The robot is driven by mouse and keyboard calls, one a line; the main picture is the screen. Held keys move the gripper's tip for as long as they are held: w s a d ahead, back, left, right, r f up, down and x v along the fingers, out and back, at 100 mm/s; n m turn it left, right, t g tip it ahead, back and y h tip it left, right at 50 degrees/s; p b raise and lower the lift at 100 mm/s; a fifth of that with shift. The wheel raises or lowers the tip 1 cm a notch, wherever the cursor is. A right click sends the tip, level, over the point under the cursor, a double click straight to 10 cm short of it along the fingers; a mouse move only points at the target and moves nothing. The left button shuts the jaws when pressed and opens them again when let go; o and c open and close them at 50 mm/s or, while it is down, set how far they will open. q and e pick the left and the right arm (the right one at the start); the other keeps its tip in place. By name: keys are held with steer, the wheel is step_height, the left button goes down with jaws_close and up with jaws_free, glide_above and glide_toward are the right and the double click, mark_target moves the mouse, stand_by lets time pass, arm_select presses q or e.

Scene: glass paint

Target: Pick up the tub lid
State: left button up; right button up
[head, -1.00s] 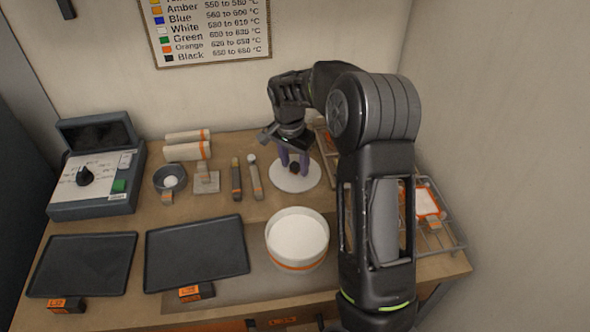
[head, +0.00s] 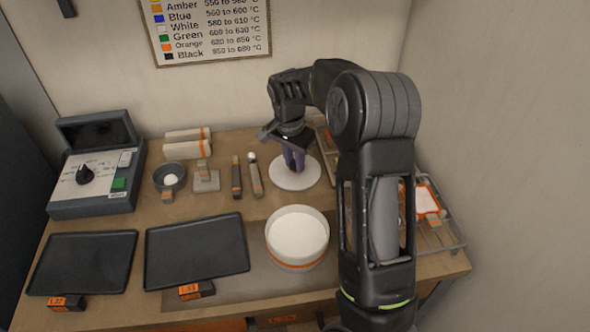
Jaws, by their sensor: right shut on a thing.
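The tub lid (head: 285,180) is a flat white disc lying on the table behind the white tub (head: 297,238). The tub is round, with an orange band, and stands open with white contents. My right gripper (head: 294,166) points down at the middle of the lid, its purple fingers closed together on the lid's knob, which they hide. The lid still appears to lie flat on the table. My left gripper is not in the view.
Two dark trays (head: 196,252) lie at the front left. A control box (head: 97,172) stands at the back left. A small dark bowl (head: 170,178) and several tools stand between it and the lid. A wire rack (head: 440,232) is at the right, partly behind my arm.

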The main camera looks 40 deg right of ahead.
mark_target(294, 163)
jaws_close()
steer(key=shift+r, duration=0.1)
steer(key=shift+r, duration=0.25)
step_height(294, 163, up, 9)
steer(key=b, duration=0.1)
steer(key=shift+r+b, duration=0.2)
steer(key=shift+b, duration=0.1)
steer(key=shift+d, duration=0.1)
stand_by(0.3)
